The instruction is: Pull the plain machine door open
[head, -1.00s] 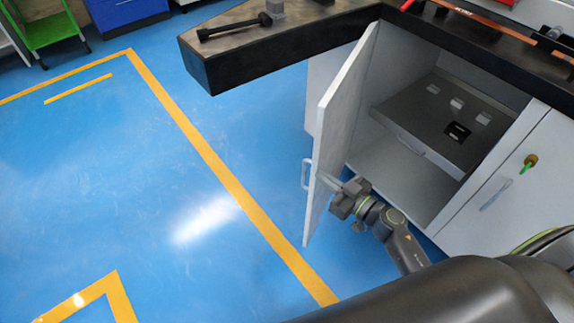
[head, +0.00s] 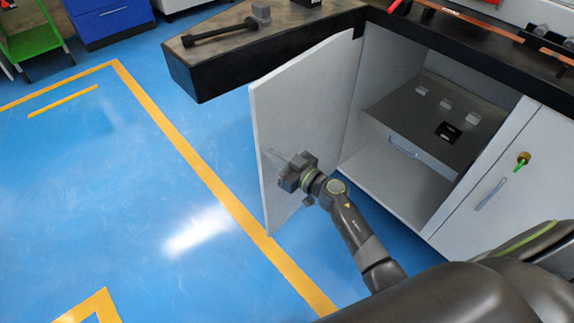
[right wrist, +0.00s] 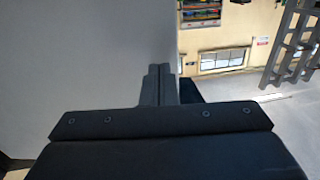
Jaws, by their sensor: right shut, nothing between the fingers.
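The plain machine door (head: 305,100) is a light grey panel swung wide open to the left of the cabinet opening. Its inner face shows in the head view; its handle is hidden behind it. My right gripper (head: 276,160) is shut and empty, its fingertips at the inner face of the door near the lower free edge. In the right wrist view the shut fingers (right wrist: 158,82) point ahead, with the door's pale surface (right wrist: 90,50) filling the left side. I cannot tell whether they press on it. My left gripper is not in view.
The open cabinet holds a grey drawer unit (head: 420,125). A second door with a handle (head: 491,194) and a key with a green tag (head: 521,161) is at the right. Blue floor (head: 120,190) is clear at left.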

